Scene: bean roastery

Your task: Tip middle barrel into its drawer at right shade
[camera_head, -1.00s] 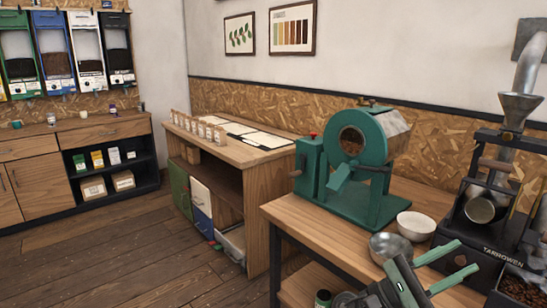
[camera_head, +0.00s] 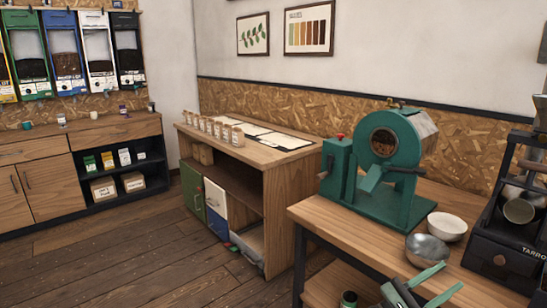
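A black machine (camera_head: 505,245) stands at the right edge of the workbench, partly cut off. A metal barrel (camera_head: 519,211) shows on it, its round end facing me. My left gripper is not in view.
A green drum roaster (camera_head: 400,209), a white bowl (camera_head: 447,223) and a metal bowl (camera_head: 427,250) stand on the wooden workbench (camera_head: 345,230). A wooden cabinet (camera_head: 282,195) with a row of jars (camera_head: 214,128) is further left. The floor (camera_head: 120,255) at left is clear.

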